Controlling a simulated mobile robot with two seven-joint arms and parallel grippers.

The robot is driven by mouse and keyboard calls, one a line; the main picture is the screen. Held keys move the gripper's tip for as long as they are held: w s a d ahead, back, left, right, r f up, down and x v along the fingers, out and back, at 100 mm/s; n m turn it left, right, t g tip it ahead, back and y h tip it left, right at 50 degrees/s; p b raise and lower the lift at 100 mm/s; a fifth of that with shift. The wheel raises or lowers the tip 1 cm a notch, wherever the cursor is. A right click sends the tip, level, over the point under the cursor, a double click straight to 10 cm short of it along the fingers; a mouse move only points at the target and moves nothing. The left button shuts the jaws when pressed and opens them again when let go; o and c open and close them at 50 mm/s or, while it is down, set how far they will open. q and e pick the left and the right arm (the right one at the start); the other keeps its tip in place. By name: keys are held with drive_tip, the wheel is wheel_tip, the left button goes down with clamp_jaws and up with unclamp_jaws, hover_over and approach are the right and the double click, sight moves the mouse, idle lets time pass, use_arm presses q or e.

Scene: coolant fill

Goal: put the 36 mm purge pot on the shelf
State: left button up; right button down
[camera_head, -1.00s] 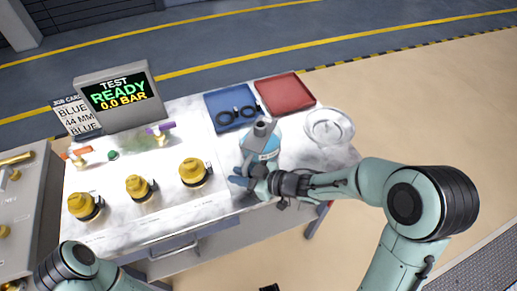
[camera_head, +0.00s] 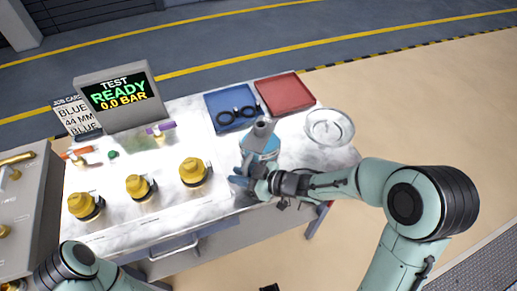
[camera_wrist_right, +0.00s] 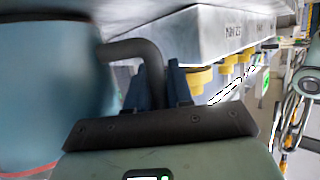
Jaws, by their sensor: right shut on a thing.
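My right gripper (camera_head: 247,173) is shut on the dark handle (camera_wrist_right: 150,62) of a blue jug (camera_head: 262,147) with a grey spout. The jug stands upright at the front right of the bench; I cannot tell whether it touches the top. In the right wrist view the jug (camera_wrist_right: 50,85) fills the left side, beside the blue fingers. Three yellow-topped pieces with black bands, the left (camera_head: 82,205), middle (camera_head: 138,187) and right (camera_head: 193,170), stand along the bench front. I cannot tell which thing is the 36 mm purge pot, and no shelf is clear. My left gripper is out of view.
The bench (camera_head: 215,205) carries a blue tray (camera_head: 218,104) with black rings, a red tray (camera_head: 284,93) and a clear round dish (camera_head: 330,127). A display (camera_head: 118,95) reads READY, 0.0 BAR. A job card (camera_head: 76,118) reads BLUE 44 MM BLUE.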

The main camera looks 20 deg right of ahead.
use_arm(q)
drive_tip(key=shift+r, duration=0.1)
use_arm(e)
drive_tip(key=shift+w+r, duration=0.1)
drive_tip(key=shift+r, duration=0.15)
